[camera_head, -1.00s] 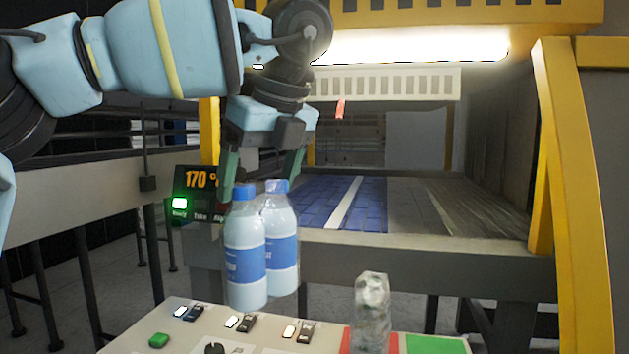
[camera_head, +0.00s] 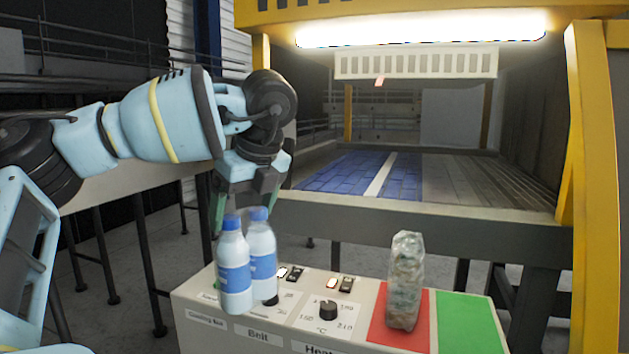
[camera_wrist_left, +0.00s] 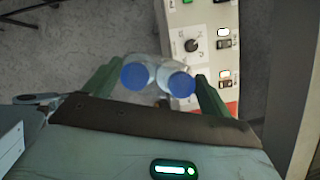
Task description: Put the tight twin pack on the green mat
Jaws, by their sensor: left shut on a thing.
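The twin pack (camera_head: 235,268) is two clear bottles side by side with blue caps and blue labels. My left gripper (camera_head: 245,212) is shut on it near the caps and holds it raised, slightly tilted, in front of the left part of the control panel. In the left wrist view the two caps of the pack (camera_wrist_left: 181,84) show between the green fingers of the gripper (camera_wrist_left: 155,88). The green mat (camera_head: 468,322) lies bare at the right end of the panel. My right gripper is not in view.
A crumpled, wrapped pack (camera_head: 405,285) stands on the red mat (camera_head: 384,338), left of the green mat. The control panel (camera_head: 285,333) has a knob (camera_head: 327,310) and switches. Behind it are a conveyor (camera_head: 350,175) and a yellow frame (camera_head: 590,180).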

